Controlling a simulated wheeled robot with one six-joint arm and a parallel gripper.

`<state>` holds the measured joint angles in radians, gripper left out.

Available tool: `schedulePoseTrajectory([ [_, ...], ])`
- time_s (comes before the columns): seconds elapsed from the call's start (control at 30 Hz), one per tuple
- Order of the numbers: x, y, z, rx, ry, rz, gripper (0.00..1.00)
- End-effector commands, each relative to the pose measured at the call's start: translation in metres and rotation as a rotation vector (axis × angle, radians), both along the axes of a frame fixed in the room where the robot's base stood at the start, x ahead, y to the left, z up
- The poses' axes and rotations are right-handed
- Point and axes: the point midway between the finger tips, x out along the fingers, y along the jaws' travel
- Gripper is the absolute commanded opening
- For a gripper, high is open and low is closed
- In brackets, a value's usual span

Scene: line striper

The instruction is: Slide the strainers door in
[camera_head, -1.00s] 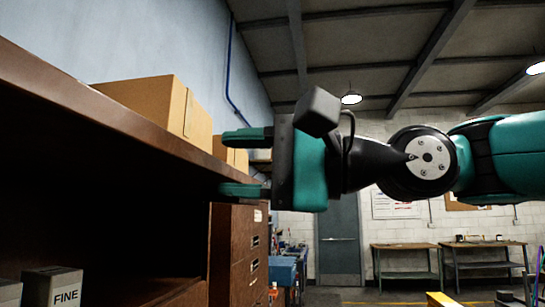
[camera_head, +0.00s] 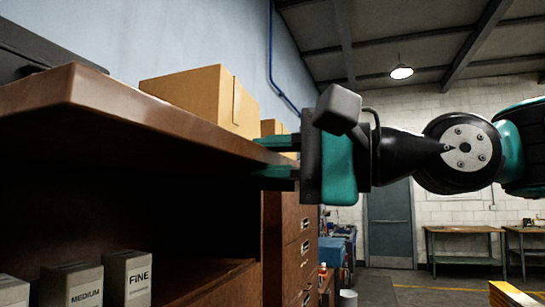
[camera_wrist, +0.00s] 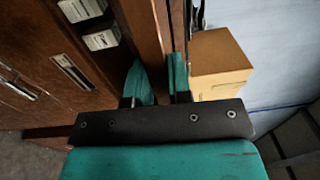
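A long brown wooden panel (camera_head: 150,118), which I take to be the strainers door, juts out level above an open compartment. My gripper (camera_head: 275,157) is at the far right end of this panel, one teal finger above it and one below. The narrow gap between the fingers looks filled by the panel edge, so they seem shut on it. In the wrist view my gripper (camera_wrist: 161,82) has its fingertips close together at a brown wooden edge (camera_wrist: 145,30). The exact contact is hidden. Grey boxes marked FINE (camera_head: 127,280) and MEDIUM (camera_head: 72,285) stand inside the compartment.
A cardboard box (camera_head: 205,97) sits on top, near the wall, and also shows in the wrist view (camera_wrist: 218,65). A dark case (camera_head: 40,50) lies at the upper left. Drawers (camera_head: 297,235) stand beyond the gripper. Floor at the right looks open before a workbench (camera_head: 465,240).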

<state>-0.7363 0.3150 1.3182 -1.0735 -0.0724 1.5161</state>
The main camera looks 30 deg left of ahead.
Motion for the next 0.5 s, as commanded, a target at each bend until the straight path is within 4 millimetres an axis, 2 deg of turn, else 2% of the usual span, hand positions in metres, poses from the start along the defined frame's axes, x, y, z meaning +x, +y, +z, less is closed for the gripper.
schedulePoseTrajectory([
  [0.17,-0.001,0.004,0.001,0.0,0.001,0.001,0.0],
  [0.5,-0.007,0.029,0.002,0.0,0.001,0.001,0.0],
])
